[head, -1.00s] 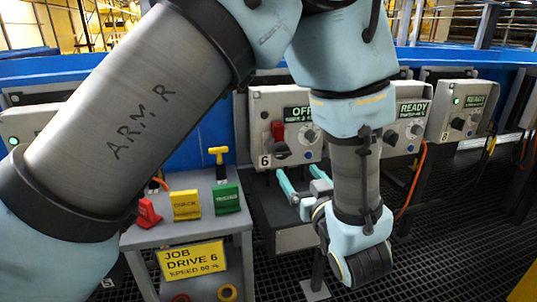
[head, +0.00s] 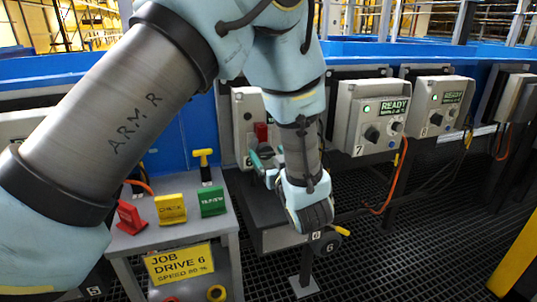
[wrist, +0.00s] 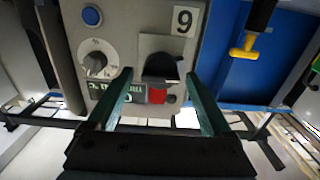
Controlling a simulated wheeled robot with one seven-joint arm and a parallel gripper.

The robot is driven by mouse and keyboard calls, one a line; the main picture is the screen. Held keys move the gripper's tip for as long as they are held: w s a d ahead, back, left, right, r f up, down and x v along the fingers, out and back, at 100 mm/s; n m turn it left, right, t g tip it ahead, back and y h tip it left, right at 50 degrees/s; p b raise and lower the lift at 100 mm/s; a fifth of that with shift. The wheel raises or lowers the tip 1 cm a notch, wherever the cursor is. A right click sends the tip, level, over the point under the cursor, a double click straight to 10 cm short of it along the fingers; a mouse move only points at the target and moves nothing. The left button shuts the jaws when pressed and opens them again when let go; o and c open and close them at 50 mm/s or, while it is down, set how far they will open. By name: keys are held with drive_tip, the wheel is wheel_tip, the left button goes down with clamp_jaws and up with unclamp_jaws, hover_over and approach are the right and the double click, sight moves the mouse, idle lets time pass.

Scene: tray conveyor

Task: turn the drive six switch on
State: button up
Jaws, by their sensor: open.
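The drive six control box (head: 243,104) stands behind my gripper in the head view, its display and much of its face hidden by my arm. In the wrist view it appears upside down (wrist: 120,20), its 6 plate (wrist: 184,20) looking like a 9. The dark switch (wrist: 160,68) sits in a grey plate, with a red piece (wrist: 157,96) beside it. My gripper (wrist: 158,84) is open, its two teal fingers on either side of the switch in that view. Whether they touch it I cannot tell. In the head view my gripper (head: 260,158) is just in front of the box.
Box 7 (head: 375,120), reading READY, stands right of drive six. A yellow-handled part (head: 340,231) sits low beside my wrist.

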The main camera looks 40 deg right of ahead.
drive_tip(key=shift+c, duration=0.2)
clamp_jaws()
idle(0.5)
drive_tip(key=shift+m+p, duration=0.35)
drive_tip(key=shift+m, duration=0.05)
drive_tip(key=m+p, duration=0.2)
drive_tip(key=m, duration=0.1)
drive_tip(key=shift+d+r+m+p, duration=0.1)
drive_tip(key=shift+m+p, duration=0.3)
drive_tip(key=m+p, duration=0.3)
drive_tip(key=m, duration=0.1)
drive_tip(key=shift+s, duration=0.1)
drive_tip(key=m+p, duration=0.3)
drive_tip(key=m, duration=0.2)
drive_tip(key=shift+d, duration=0.1)
drive_tip(key=shift+f+m+p, duration=0.2)
drive_tip(key=shift+m+p, duration=0.3)
drive_tip(key=shift+m, duration=0.6)
drive_tip(key=shift+f+m+p, duration=0.15)
drive_tip(key=shift+m+p, duration=0.35)
drive_tip(key=shift+m, duration=0.6)
